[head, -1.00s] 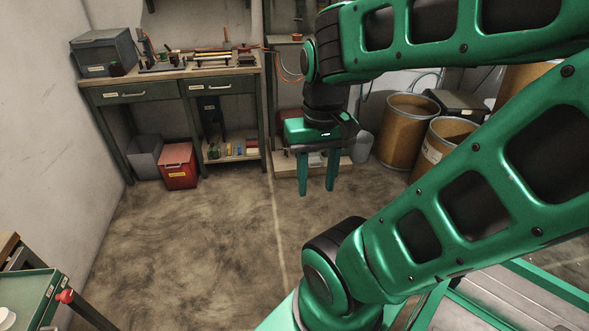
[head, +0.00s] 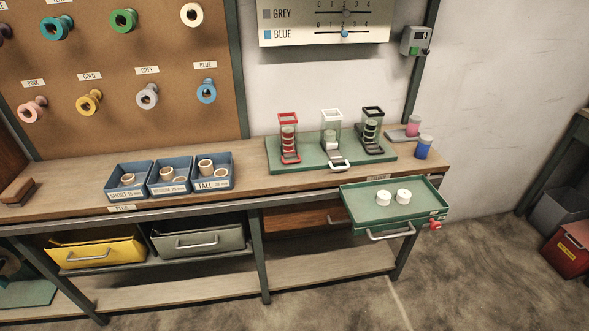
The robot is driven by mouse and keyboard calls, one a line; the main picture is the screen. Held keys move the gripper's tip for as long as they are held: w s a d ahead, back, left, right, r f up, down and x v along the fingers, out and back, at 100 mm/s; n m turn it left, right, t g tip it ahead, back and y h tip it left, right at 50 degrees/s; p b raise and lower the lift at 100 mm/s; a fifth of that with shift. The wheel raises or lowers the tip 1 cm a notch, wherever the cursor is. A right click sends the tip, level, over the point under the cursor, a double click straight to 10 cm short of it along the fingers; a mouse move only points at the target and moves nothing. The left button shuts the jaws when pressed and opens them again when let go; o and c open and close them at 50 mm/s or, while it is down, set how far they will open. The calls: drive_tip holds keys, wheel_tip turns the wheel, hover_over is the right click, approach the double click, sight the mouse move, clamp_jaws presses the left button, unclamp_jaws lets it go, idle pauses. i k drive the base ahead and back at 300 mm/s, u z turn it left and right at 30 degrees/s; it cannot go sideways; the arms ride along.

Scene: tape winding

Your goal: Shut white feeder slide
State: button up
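The white feeder (head: 331,119) is the middle one of three upright feeders on a green base plate (head: 310,163) on the workbench. Its slide, with a white loop handle (head: 340,166), sticks out at the front past the edge of the base plate, so it looks pulled out. The red feeder (head: 289,120) stands to its left and the black feeder (head: 371,117) to its right. Their slides sit farther back than the white one. My gripper is not in view.
A green tray drawer (head: 362,212) juts out below the feeders, holding two white spools (head: 383,198). Blue bins (head: 128,190) stand left on the bench (head: 75,202). A pink and a blue spool (head: 423,147) stand right.

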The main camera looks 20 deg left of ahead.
sight(333, 152)
drive_tip(key=u, duration=0.75)
drive_tip(key=k, duration=1.1)
drive_tip(key=z, duration=0.65)
drive_tip(key=i, duration=1)
drive_tip(key=u, duration=0.4)
drive_tip(key=i, duration=0.55)
drive_tip(key=u, duration=0.5)
